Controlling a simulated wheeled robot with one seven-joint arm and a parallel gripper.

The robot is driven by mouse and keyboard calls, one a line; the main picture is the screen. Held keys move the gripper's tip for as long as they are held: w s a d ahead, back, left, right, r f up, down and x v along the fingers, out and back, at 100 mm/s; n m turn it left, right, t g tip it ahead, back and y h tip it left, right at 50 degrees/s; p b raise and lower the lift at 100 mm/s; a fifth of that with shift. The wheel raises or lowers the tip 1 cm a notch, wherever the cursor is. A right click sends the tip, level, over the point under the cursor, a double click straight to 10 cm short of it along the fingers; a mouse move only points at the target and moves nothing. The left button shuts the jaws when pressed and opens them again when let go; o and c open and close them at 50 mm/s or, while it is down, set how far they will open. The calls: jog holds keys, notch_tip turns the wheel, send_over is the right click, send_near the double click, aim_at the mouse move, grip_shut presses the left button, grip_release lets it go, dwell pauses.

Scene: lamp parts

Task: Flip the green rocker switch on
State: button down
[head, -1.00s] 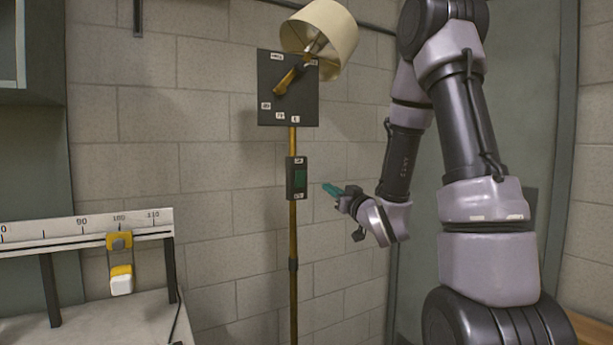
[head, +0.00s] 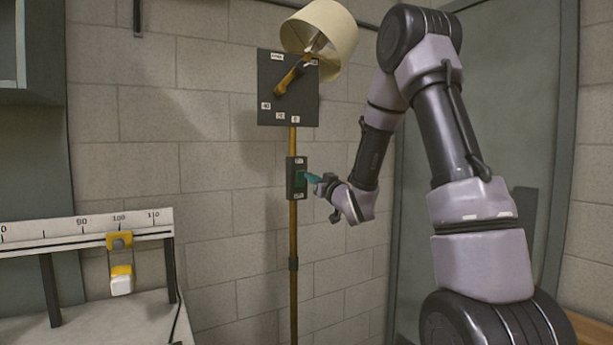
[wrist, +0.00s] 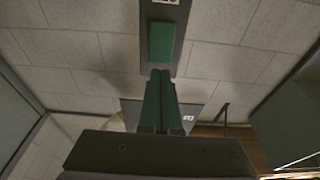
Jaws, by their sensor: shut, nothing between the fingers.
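The green rocker switch (head: 299,180) sits in a dark upright box on the brass lamp pole, with small white labels at its top and bottom. In the wrist view the green rocker (wrist: 161,42) shows just beyond my fingertips. My gripper (head: 311,178) is shut and empty, with its teal fingers together, pointing left at the rocker. Part of the rocker is hidden behind the fingers in the head view.
Above the switch is a dark panel (head: 272,112) with a brass lever (head: 290,77) and several labels, and a cream lampshade (head: 328,30). A bench with a ruler scale (head: 80,231) stands at left. A block wall is behind; the space right of the pole holds my arm.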

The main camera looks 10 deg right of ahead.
aim_at(302, 171)
jog(key=shift+x, duration=1.75)
jog(key=shift+r, duration=0.1)
jog(key=shift+w+r+g, duration=0.1)
jog(key=shift+r+g, duration=0.15)
jog(key=shift+g, duration=0.15)
jog(key=shift+w+a+r+g+h, duration=0.15)
jog(key=shift+r+g+h, duration=0.2)
jog(key=shift+g, duration=0.35)
jog(key=shift+w, duration=0.2)
